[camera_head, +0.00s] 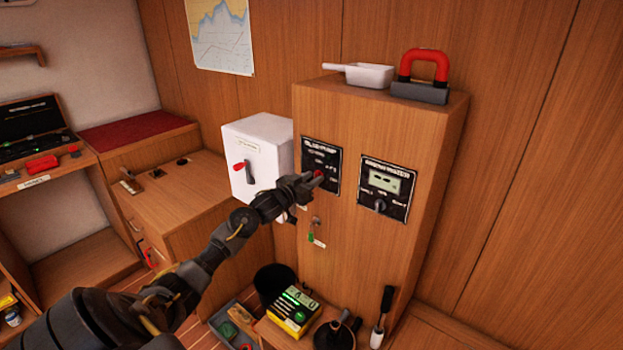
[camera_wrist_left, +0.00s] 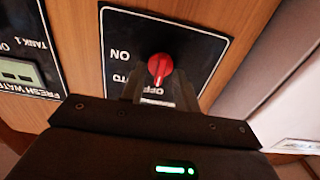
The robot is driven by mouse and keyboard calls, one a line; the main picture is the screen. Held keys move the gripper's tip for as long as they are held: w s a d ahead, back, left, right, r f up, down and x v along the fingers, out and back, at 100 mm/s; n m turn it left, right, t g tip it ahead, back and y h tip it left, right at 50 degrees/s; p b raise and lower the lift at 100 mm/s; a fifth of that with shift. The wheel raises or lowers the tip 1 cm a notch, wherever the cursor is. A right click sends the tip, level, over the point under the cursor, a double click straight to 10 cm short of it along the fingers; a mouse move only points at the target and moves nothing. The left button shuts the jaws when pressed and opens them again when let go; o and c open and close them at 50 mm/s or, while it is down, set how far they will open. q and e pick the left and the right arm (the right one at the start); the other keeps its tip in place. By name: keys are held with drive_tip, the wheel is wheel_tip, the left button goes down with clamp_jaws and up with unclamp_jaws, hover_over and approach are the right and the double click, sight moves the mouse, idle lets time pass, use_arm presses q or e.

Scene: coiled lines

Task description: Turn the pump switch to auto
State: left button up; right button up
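The pump switch is a red knob (camera_wrist_left: 160,69) on a black panel (camera_wrist_left: 205,50) that looks upside down in the wrist view. "ON", a partly covered label ending in "TO" and "OFF" can be read around it; the knob's narrow end seems to point towards "OFF". In the head view, the panel (camera_head: 321,152) is on the wooden cabinet's front, with the red knob (camera_head: 318,173) partly behind my gripper. My left gripper (camera_head: 312,181) is at the panel, its fingers (camera_wrist_left: 160,90) apart, one each side of the knob's lower end. Contact cannot be told. My right gripper is out of view.
A fresh water panel (camera_head: 386,188) is right of the pump panel. A key with a green tag (camera_head: 312,233) hangs below. A yellow-green box (camera_head: 294,310) and tools stand lower down.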

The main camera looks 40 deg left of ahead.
use_arm(q)
clamp_jaws()
drive_tip(key=shift+m, duration=0.3)
drive_tip(key=m+b, duration=0.1)
drive_tip(key=m, duration=0.3)
drive_tip(key=shift+d+m+b, duration=0.1)
drive_tip(key=shift+m+b, duration=0.45)
drive_tip(key=shift+m, duration=1.45)
unclamp_jaws()
drive_tip(key=shift+w, duration=0.1)
